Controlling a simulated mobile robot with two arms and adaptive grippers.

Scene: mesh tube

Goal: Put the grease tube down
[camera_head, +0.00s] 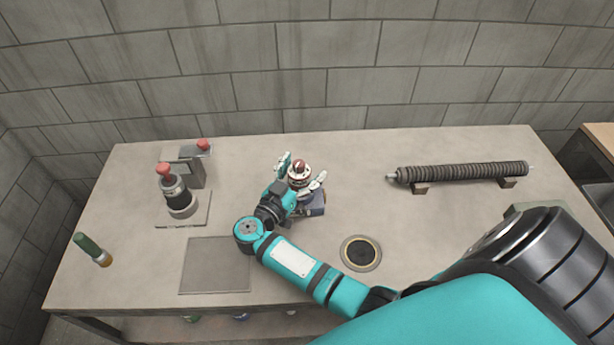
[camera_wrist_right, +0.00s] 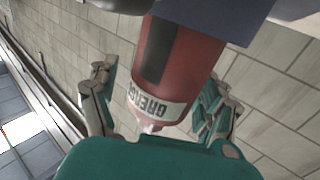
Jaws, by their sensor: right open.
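The red grease tube (camera_wrist_right: 190,65), with a dark stripe and a white GREASE label, fills the middle of the right wrist view. Its white tip points toward my palm. In the head view its reddish top (camera_head: 299,167) shows between the fingers of my right gripper (camera_head: 301,174). The right gripper, also in the wrist view (camera_wrist_right: 157,103), is open, with one finger on each side of the tube. A clear gap shows on the left side; the right finger is close to the tube, and contact there cannot be told. A blue-grey block (camera_head: 315,204) sits beside the gripper, partly hidden. My left gripper is out of view.
A red-knobbed device (camera_head: 177,194) stands on the left of the table (camera_head: 350,170), with a green-capped tube (camera_head: 93,249) further left. A grey mat (camera_head: 215,266) and a round dark-centred disc (camera_head: 361,253) lie in front. A ribbed rod (camera_head: 462,172) rests on supports at right.

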